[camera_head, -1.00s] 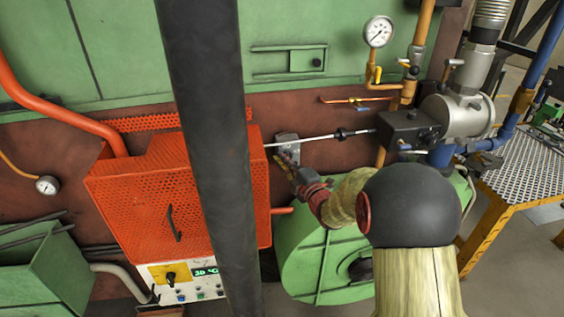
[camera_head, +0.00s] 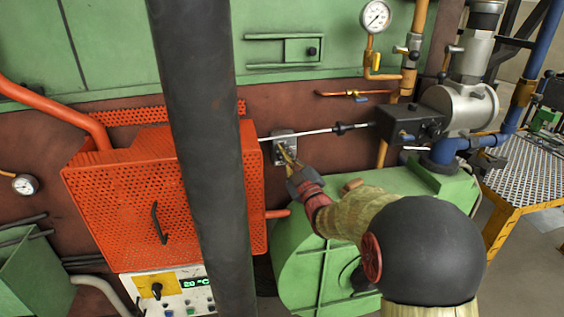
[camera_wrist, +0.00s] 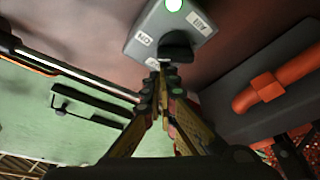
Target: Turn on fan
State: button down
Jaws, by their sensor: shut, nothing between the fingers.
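A small grey switch box (camera_head: 291,135) is fixed to the brown wall, to the right of the orange perforated box. In the wrist view the switch box (camera_wrist: 190,28) fills the top middle. It carries a white ON label (camera_wrist: 143,39), a second label (camera_wrist: 198,23) seen upside down, a black knob (camera_wrist: 177,52) and a pale green round lamp or button (camera_wrist: 173,5). My gripper (camera_head: 284,153) is shut and empty in front of the box's lower part. In the wrist view its fingertips (camera_wrist: 160,68) lie at the knob's lower left; I cannot tell whether they touch it.
A thin metal rod (camera_head: 305,133) runs across the switch box from the orange perforated box (camera_head: 115,195) to a black actuator (camera_head: 405,122). The green fan housing (camera_head: 300,258) stands below my arm. A control panel (camera_head: 190,290) with a lit display sits lower left.

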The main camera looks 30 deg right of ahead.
jog(key=shift+d+f+m+h+b, duration=0.15)
jog(key=shift+m+h+b, duration=0.35)
jog(key=shift+m, duration=0.3)
jog(key=shift+s+d+b, duration=0.1)
jog(key=shift+d+b, duration=0.05)
jog(key=shift+b, duration=0.25)
jog(key=d+v, duration=0.1)
jog(key=v, duration=1)
jog(key=shift+s+a, duration=0.45)
jog(key=shift+w, duration=0.1)
